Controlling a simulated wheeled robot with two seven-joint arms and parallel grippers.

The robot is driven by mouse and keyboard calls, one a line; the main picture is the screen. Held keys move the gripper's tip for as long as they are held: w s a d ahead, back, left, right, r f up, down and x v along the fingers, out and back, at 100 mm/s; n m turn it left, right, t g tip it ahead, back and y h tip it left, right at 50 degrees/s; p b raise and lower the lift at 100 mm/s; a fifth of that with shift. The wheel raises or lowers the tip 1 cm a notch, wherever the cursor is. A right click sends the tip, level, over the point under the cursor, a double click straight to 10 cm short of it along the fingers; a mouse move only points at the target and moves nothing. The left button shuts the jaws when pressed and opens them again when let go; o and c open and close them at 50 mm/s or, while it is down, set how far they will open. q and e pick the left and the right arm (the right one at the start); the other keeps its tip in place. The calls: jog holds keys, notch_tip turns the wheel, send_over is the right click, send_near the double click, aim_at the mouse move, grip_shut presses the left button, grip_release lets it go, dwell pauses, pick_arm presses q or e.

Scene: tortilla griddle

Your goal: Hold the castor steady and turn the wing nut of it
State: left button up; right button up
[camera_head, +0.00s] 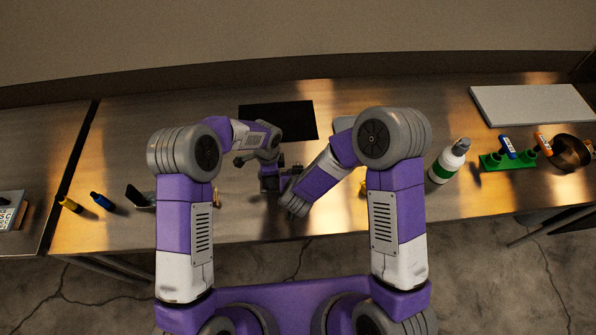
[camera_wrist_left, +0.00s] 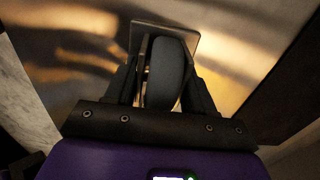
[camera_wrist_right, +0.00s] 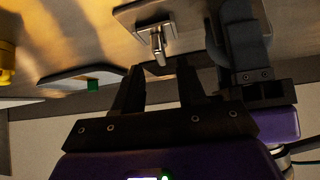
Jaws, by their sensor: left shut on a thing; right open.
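The castor has a dark wheel (camera_wrist_left: 168,78) and a flat metal plate (camera_wrist_left: 150,33). My left gripper (camera_wrist_left: 165,85) is shut on the wheel, one finger on each side. The right wrist view shows the castor's plate (camera_wrist_right: 135,12) and a small metal wing nut (camera_wrist_right: 158,42) on a stem. My right gripper (camera_wrist_right: 158,72) is open and empty; its fingertips are close to the wing nut, and I cannot tell if they touch it. In the head view, my left gripper (camera_head: 270,180) and right gripper (camera_head: 290,180) are close together, and the castor is largely hidden.
A black mat (camera_head: 279,120) lies behind the grippers. To the right are a white-and-green bottle (camera_head: 449,162), a green rack (camera_head: 505,160), a pan (camera_head: 570,153) and a grey board (camera_head: 532,104). Yellow (camera_head: 69,204) and blue (camera_head: 102,201) items lie at left. The table's front edge is near.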

jog(key=v, duration=0.7)
jog(key=shift+s+r, duration=0.3)
